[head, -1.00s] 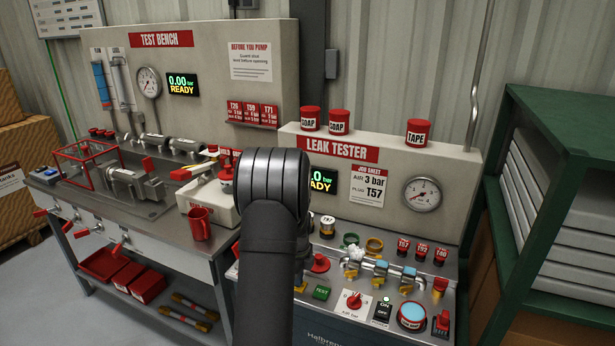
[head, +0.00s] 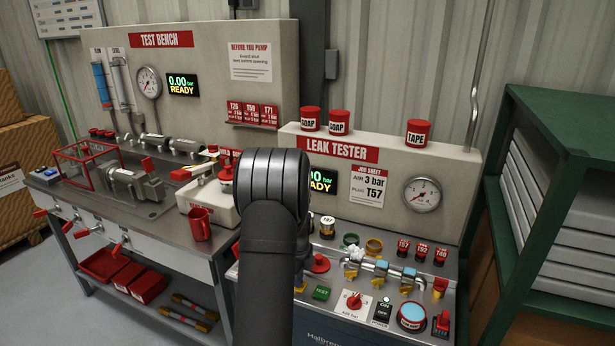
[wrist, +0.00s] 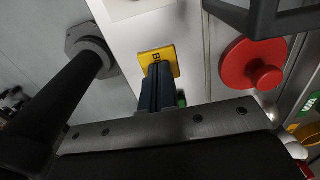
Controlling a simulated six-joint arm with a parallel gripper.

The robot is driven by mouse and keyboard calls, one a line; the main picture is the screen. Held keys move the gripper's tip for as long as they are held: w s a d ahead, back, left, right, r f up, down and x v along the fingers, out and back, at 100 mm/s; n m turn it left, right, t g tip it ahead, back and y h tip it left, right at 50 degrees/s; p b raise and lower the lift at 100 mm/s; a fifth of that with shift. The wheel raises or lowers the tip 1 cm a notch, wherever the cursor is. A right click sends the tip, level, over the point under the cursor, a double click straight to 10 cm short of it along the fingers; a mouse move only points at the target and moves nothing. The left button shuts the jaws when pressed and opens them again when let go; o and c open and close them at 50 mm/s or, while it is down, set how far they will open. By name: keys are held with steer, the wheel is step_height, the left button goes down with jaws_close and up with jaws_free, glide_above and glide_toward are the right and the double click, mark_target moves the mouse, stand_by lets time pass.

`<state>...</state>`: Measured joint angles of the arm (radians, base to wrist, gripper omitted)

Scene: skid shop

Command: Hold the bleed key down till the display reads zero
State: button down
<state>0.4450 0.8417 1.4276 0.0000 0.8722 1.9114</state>
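My gripper (wrist: 158,88) looks shut, its dark fingers side by side with nothing seen between them. In the wrist view, the fingertips are over a yellow key or plate (wrist: 155,60) marked with a dark letter that looks like B. They overlap its lower half; I cannot tell whether they touch or press it. The leak tester display (head: 321,180) is partly covered by my arm; the visible part ends in a zero before "bar", with READY below. Its first digits are hidden or unclear.
A red round knob (wrist: 255,65) is right of the yellow key; it also shows in the head view (head: 320,263). A green TEST button (head: 321,292), air knob (head: 354,301) and clamps lie to the right. The test bench display (head: 183,84) reads 0.00 bar READY.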

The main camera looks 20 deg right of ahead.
stand_by(0.3)
step_height(320, 180, up, 8)
stand_by(0.9)
steer(key=shift+r, duration=2.5)
stand_by(2.9)
